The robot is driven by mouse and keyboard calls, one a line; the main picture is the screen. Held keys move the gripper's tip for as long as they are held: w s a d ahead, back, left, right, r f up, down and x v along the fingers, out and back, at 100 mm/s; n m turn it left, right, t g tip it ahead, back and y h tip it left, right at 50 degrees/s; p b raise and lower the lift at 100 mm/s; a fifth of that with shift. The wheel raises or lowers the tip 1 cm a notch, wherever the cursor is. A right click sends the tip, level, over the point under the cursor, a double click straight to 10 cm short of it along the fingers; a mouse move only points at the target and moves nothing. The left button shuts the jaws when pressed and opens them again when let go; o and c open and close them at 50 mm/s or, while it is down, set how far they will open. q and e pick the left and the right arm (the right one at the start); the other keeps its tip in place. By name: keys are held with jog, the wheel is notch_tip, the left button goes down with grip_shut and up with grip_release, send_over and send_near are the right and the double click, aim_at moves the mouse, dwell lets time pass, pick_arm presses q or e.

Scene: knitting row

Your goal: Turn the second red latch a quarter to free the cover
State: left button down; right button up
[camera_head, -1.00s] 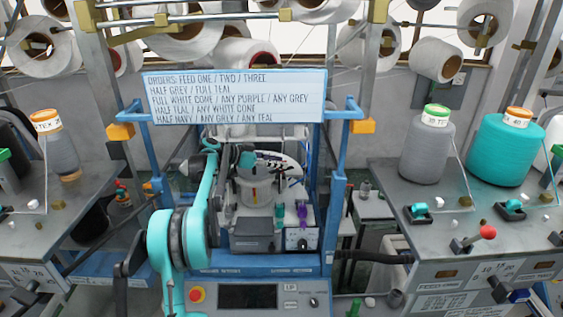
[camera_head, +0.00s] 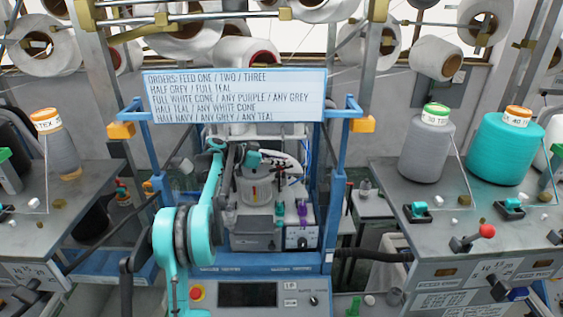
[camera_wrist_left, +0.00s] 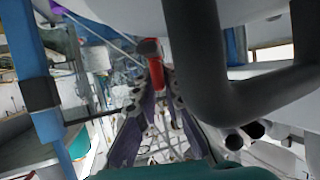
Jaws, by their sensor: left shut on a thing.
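A red latch (camera_wrist_left: 156,68) with a dark grey end shows in the left wrist view, upright between the fingertips. My left gripper (camera_wrist_left: 154,84) is shut on it. In the head view my left arm reaches over the middle of the blue-framed machine, and my left gripper (camera_head: 281,166) is small beside a pale round housing (camera_head: 253,187). The latch's angle is hard to tell, and the cover and other latches cannot be made out clearly. My right gripper is not in view.
A thick dark curved bar (camera_wrist_left: 215,75) passes close to the fingers in the wrist view. An order board (camera_head: 235,97) hangs above the work area. Grey (camera_head: 427,150) and teal (camera_head: 505,150) yarn cones stand on the right table. A control panel (camera_head: 248,296) is at the front.

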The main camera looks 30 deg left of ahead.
pick_arm(q)
jog(key=shift+n+t+y, duration=0.3)
jog(key=shift+n+y, duration=0.1)
jog(key=n+t+y+b, duration=0.1)
jog(key=n+y+b, duration=0.1)
jog(key=shift+d+f+y, duration=0.1)
jog(key=shift+y, duration=0.2)
jog(key=n+t+y+b, duration=0.1)
jog(key=n+y, duration=0.3)
jog(key=shift+b, duration=0.4)
jog(key=n+y, duration=0.3)
jog(key=y, duration=0.1)
jog(key=shift+n+g+y+b, duration=0.3)
jog(key=shift+n+b, duration=0.1)
jog(key=shift+n+g+y, duration=0.5)
jog(key=shift+n+y, duration=0.6)
jog(key=shift+y, duration=0.1)
jog(key=shift+n+g+y, duration=0.3)
jog(key=shift+n+y, duration=0.1)
jog(key=c, duration=1.6)
grip_release()
